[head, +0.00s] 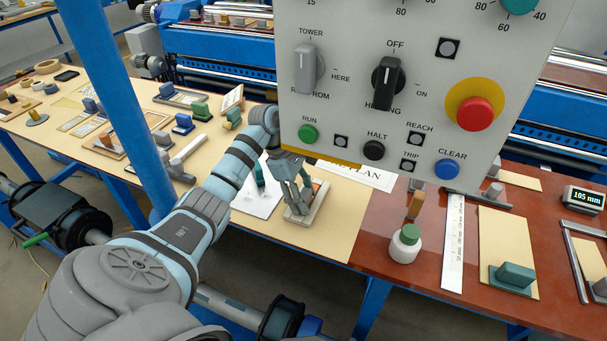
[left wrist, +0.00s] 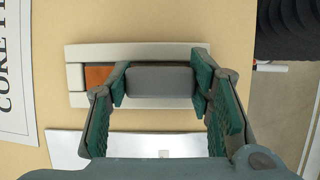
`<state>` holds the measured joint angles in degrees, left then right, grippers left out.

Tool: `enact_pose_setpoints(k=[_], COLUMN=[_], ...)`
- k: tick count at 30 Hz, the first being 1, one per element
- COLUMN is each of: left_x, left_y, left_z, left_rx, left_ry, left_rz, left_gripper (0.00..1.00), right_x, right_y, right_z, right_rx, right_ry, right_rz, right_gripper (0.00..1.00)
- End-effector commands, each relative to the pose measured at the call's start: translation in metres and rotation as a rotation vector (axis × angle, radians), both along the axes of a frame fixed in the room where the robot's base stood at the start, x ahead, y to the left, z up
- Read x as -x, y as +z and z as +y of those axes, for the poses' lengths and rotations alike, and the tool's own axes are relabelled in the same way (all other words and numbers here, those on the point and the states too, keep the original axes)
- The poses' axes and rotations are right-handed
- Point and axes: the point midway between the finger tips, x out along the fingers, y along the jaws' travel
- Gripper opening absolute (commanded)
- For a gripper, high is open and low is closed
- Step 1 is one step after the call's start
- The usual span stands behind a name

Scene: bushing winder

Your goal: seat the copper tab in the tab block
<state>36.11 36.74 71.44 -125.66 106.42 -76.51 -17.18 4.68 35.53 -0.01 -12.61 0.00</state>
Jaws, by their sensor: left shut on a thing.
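The tab block (left wrist: 140,51) is a pale grey frame with raised long rails on the table, seen from above in the left wrist view. In the head view the tab block (head: 318,207) sits near the front edge, partly behind my gripper. The copper tab (left wrist: 98,76) shows as an orange-brown patch between the rails, left of my fingers. My left gripper (left wrist: 160,88) is shut on a grey block-shaped piece (left wrist: 160,75) between the rails; it also shows in the head view (head: 298,203). Whether this piece joins the copper, and how deep it sits, I cannot tell. My right gripper is out of view.
A large control panel (head: 350,140) hangs across the head view's upper right. A blue post (head: 120,100) stands left of my arm. A white plate (left wrist: 150,144) lies beside the tab block, and a printed sheet (left wrist: 15,75) lies left. A green-capped bottle (head: 405,245) stands right.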

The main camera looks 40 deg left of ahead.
Motion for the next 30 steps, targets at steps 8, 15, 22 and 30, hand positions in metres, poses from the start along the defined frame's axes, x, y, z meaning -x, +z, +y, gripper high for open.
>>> enact_pose_setpoints(k=[8, 15, 22, 30], left_x=[0.002, 0.002, 0.002, 0.004], left_y=[-0.003, -0.003, 0.001, 0.035], left_z=[-0.001, -0.001, -0.001, 0.010], left_rx=[0.003, 0.003, 0.003, 0.001], left_ry=[0.000, 0.000, 0.000, 0.000], left_rz=[0.010, 0.008, 0.008, 0.002], left_gripper=[0.68, 0.68, 0.68, 0.68], right_x=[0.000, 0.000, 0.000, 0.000], right_y=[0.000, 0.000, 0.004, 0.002], right_z=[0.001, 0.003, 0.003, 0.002], right_rx=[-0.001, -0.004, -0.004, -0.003], right_ry=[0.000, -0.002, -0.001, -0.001], right_rz=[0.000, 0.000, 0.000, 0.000], right_gripper=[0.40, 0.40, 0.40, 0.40])
